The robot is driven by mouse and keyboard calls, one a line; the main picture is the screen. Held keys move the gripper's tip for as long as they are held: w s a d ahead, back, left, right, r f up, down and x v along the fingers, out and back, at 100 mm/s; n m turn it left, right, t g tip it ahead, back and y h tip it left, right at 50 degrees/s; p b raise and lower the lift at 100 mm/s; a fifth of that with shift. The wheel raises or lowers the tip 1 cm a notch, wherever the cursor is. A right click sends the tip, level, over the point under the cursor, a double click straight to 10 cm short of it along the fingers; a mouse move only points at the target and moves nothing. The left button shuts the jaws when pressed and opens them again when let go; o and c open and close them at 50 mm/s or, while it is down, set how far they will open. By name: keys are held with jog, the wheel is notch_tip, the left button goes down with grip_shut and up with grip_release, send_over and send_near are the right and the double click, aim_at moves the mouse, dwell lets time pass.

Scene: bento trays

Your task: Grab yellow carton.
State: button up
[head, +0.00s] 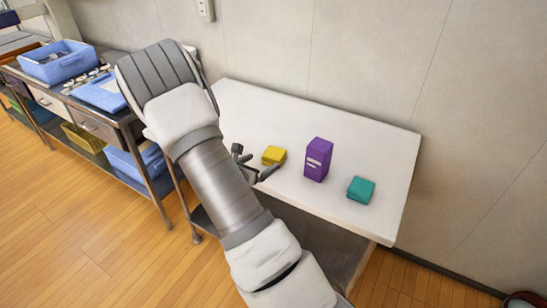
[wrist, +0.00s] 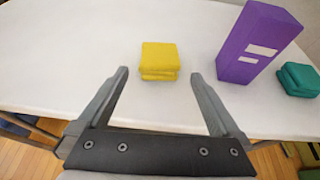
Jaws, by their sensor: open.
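The yellow carton (head: 273,155) is a small low block on the white table, left of a purple carton. In the wrist view the yellow carton (wrist: 160,60) lies just beyond my fingertips, roughly midway between them. My gripper (wrist: 158,72) is open and empty, with a finger on each side pointing toward the carton. In the head view my gripper (head: 252,163) is close to the left side of the yellow carton, partly hidden by my arm. I cannot tell from these views whether a finger touches it.
A tall purple carton (head: 318,160) stands upright right of the yellow one. A teal block (head: 361,190) lies further right on the white table (head: 385,150). A cart with blue bins (head: 57,62) stands at left. The table behind the yellow carton is clear up to the wall.

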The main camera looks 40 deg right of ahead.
aim_at(271, 156)
jog(key=x, duration=0.9)
jog(key=shift+w+d+f, duration=0.15)
jog(key=shift+d+f, duration=0.1)
jog(key=shift+d, duration=0.05)
jog(key=c, duration=1.2)
